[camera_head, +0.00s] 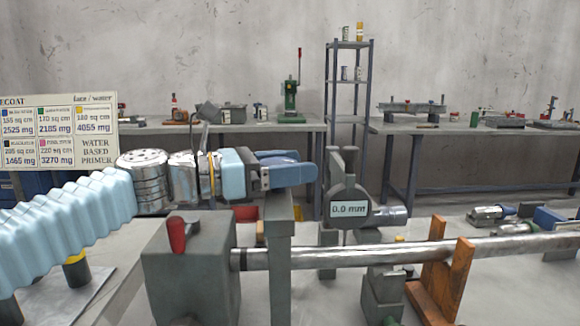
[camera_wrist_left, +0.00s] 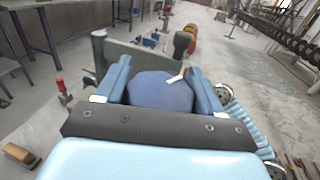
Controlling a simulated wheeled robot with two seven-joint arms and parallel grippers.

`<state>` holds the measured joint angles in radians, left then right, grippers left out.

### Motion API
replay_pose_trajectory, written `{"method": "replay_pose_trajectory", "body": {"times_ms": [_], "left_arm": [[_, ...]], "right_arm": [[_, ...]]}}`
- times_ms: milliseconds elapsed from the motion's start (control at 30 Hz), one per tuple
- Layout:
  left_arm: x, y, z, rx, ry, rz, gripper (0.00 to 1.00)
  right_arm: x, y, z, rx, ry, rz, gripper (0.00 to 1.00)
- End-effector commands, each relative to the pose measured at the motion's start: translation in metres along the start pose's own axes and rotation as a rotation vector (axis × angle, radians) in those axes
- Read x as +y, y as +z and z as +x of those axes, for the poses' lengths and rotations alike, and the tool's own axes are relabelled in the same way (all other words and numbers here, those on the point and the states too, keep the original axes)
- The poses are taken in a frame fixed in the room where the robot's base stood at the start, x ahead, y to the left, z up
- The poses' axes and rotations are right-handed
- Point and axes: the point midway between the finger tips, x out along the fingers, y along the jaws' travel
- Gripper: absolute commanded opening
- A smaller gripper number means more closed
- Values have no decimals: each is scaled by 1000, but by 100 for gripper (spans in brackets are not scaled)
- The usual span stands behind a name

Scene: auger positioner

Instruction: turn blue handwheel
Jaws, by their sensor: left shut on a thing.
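The blue handwheel (camera_wrist_left: 160,93) sits between the two fingers of my left gripper (camera_wrist_left: 160,76) in the left wrist view. The fingers touch its sides, and the gripper is shut on it. In the head view my left gripper (camera_head: 288,174) reaches in from the left, and its near finger hides most of the handwheel (camera_head: 278,155). A grey gauge (camera_head: 347,187) just right of the fingertips shows "0.0 mm". My right gripper is not in view.
A grey block (camera_head: 190,268) with a red-knobbed lever (camera_head: 177,237) stands below my left gripper. A long metal shaft (camera_head: 340,257) runs right from it, over an orange support (camera_head: 440,275). Workbenches (camera_head: 430,128) and a shelf rack stand behind.

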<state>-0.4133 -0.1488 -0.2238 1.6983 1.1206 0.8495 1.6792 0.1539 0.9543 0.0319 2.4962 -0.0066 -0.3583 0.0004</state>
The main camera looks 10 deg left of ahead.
Motion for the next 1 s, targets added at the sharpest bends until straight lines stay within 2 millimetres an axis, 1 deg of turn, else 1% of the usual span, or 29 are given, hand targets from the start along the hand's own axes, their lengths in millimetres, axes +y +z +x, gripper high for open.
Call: {"method": "replay_pose_trajectory", "body": {"times_ms": [200, 433, 667, 1000], "left_arm": [[2, 0, -1, -1, 162, 0, 37], [5, 0, -1, 0, 278, -2, 37], [6, 0, -1, 0, 331, -2, 37], [6, 0, -1, -1, 341, -4, 37]], "right_arm": [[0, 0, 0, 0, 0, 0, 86], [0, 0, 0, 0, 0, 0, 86], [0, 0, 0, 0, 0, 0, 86], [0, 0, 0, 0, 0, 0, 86]]}}
